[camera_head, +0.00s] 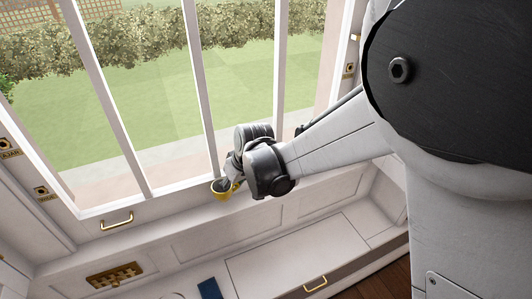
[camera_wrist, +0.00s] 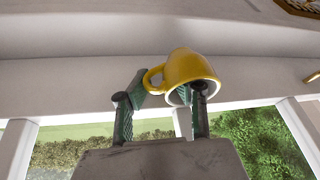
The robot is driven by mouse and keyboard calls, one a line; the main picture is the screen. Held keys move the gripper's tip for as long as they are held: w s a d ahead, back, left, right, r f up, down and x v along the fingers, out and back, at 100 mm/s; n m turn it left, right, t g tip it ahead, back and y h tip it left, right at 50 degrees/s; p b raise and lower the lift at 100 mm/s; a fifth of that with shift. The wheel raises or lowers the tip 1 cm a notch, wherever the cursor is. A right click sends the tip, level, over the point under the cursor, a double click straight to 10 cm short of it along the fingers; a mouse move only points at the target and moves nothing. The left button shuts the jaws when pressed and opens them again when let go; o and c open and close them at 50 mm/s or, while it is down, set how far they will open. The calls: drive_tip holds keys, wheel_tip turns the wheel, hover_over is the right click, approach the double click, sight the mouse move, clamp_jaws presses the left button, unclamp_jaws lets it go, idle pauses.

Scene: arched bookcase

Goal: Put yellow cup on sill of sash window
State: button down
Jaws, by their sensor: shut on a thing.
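The yellow cup (camera_head: 221,194) is at my gripper (camera_head: 231,178), in front of the bottom of the sash window (camera_head: 150,140). In the wrist view, the cup (camera_wrist: 192,66) shows large between the dark green fingers of my gripper (camera_wrist: 167,92). The gripper is shut on the cup's wall. One finger passes into the cup's mouth, and the other is on the handle side. The pale sill (camera_head: 165,212) runs along under the window, just by the cup. I cannot tell whether the cup touches it.
A brass handle (camera_head: 117,221) is on the window's bottom rail at the left. White vertical bars divide the window.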

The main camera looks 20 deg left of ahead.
sight(235, 202)
wheel_tip(235, 202, down, 4)
drive_tip(key=shift+f+b, duration=0.1)
drive_tip(key=shift+b, duration=0.85)
drive_tip(key=c, duration=1.8)
unclamp_jaws()
drive_tip(key=shift+s+p+v, duration=0.2)
drive_tip(key=shift+p+v, duration=0.65)
drive_tip(key=shift+v, duration=5.35)
